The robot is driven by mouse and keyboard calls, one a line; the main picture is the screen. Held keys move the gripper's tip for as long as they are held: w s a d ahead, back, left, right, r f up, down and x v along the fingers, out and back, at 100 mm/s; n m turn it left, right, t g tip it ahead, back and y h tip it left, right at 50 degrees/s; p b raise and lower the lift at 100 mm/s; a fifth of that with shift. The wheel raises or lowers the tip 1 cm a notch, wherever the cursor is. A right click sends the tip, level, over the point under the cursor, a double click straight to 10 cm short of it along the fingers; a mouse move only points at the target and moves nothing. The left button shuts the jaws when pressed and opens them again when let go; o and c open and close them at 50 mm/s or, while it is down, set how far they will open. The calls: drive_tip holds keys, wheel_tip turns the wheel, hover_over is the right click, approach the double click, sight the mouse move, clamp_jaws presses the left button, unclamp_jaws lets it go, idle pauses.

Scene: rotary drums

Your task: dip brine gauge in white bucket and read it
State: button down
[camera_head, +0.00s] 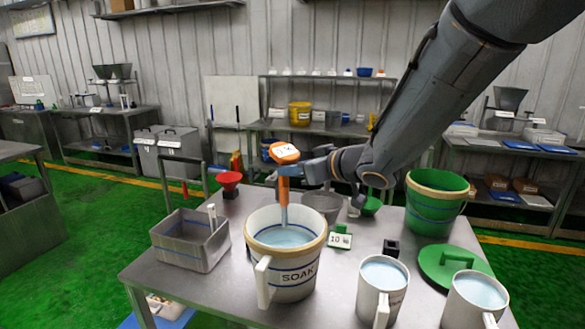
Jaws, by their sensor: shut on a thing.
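The brine gauge (284,185) has an orange head with a dark marking too small to read, an orange stem and a bluish lower part. It stands upright over the white bucket, its lower end reaching down to the pale blue liquid. My gripper (305,170) is shut on the gauge's stem just below the head, above the bucket's rim. The white bucket (286,275) has a tan rim, a handle at the front left and the word SOAK. How deep the gauge's tip goes is hard to tell.
A grey bin (190,245) stands left of the bucket. Two white jugs (381,295) (474,300) of liquid, a green lid (455,268), a green bucket (434,205) and a "10 %" card (340,240) stand to the right.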

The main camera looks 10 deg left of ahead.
sight(285, 151)
wheel_tip(285, 151, down, 17)
drive_tip(key=b, duration=1)
drive_tip(key=shift+b, duration=0.3)
drive_tip(key=shift+r, duration=0.1)
idle(0.5)
wheel_tip(285, 151, up, 22)
drive_tip(key=p, duration=2)
idle(0.6)
